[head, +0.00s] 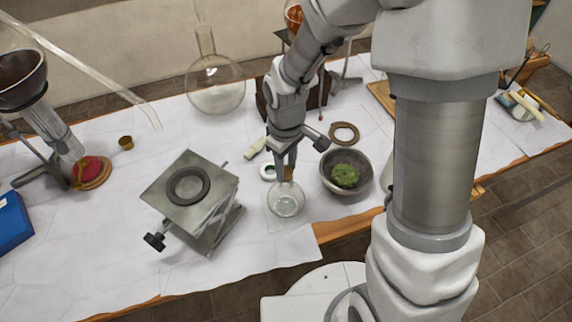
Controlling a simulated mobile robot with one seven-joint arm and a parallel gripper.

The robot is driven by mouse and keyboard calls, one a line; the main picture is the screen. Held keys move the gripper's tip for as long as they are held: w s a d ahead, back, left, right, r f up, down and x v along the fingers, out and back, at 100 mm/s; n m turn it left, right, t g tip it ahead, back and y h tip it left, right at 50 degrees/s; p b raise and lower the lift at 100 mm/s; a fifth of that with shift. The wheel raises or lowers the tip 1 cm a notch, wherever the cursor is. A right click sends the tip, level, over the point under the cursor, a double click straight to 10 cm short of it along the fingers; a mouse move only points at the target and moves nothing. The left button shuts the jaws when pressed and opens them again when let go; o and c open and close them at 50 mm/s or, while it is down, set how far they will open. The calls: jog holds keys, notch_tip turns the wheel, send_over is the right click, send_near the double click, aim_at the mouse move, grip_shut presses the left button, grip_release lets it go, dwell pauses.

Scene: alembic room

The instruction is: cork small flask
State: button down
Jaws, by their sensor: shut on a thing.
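The small flask (286,204) is a clear round glass vessel on the white table cover, near the front edge in the middle of the head view. My gripper (287,176) points down right over its neck. It is shut on a small brown cork (288,174), which shows between the fingertips. The cork is at or just above the flask's mouth. The fingers hide most of the neck, so I cannot tell whether the cork sits in it.
A metal lab jack (160,190) with a dark ring on top stands left of the flask. A grey bowl (326,180) with green matter stands close on the right. A large round flask (216,95) stands at the back. Clear cover lies at front left.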

aim_at(287, 170)
jog(key=shift+f, duration=0.1)
dwell(0.3)
jog(key=shift+c, duration=0.2)
grip_release()
dwell(0.4)
jog(key=shift+r+p, duration=2.7)
jog(key=shift+r, duration=0.8)
jog(key=shift+r, duration=0.15)
jog(key=s+d+r+m+t, duration=0.2)
jog(key=s+d+r+m, duration=0.2)
jog(key=r, duration=0.6)
jog(key=s+d+r+m+t, duration=0.3)
jog(key=s+d+r+m, duration=0.2)
jog(key=s+r, duration=0.3)
notch_tip(287, 170, up, 4)
jog(key=shift+s+d+f+t, duration=0.2)
jog(key=shift+d+f+t, duration=0.1)
jog(key=shift+d, duration=0.5)
